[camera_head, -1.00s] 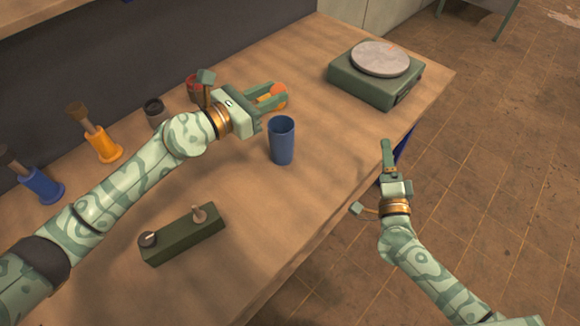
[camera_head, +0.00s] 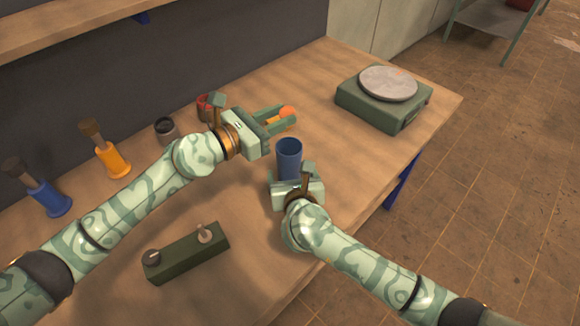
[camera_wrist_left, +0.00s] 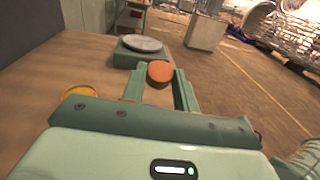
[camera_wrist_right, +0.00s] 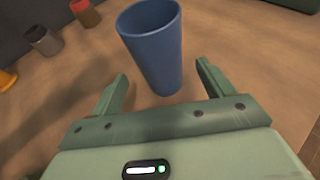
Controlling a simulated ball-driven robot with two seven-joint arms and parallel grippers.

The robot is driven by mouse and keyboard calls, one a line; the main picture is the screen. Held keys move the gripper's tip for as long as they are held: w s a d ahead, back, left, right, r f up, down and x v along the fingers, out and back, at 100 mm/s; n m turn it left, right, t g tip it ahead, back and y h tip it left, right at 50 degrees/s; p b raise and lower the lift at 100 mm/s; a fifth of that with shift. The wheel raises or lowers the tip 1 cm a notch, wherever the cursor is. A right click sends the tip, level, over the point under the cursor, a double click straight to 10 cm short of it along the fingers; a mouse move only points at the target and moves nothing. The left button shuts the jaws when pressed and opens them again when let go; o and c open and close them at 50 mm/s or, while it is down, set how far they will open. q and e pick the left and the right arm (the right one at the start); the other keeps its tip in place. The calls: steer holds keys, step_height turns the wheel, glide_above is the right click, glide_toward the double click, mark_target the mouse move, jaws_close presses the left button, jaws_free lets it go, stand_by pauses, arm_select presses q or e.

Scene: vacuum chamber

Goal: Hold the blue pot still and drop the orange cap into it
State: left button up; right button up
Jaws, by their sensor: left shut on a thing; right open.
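The blue pot (camera_head: 289,158) stands upright on the workbench; its open rim shows in the right wrist view (camera_wrist_right: 150,14). My right gripper (camera_head: 293,174) is open right at the near side of the pot. In the right wrist view its fingers (camera_wrist_right: 162,84) point to either side of the pot's lower part, with gaps showing. My left gripper (camera_head: 290,117) is shut on the orange cap (camera_head: 287,111) and holds it above the bench, just behind the pot. In the left wrist view the cap (camera_wrist_left: 159,72) sits between the fingertips.
A green scale (camera_head: 385,105) stands at the back right. A green control box (camera_head: 187,255) sits front left. Blue (camera_head: 48,198) and orange (camera_head: 112,162) holders, a dark pot (camera_head: 166,131) and a red one (camera_head: 203,107) line the back.

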mark_target(291, 171)
steer(key=x, duration=0.5)
steer(key=shift+w, duration=0.1)
steer(key=c, duration=1.1)
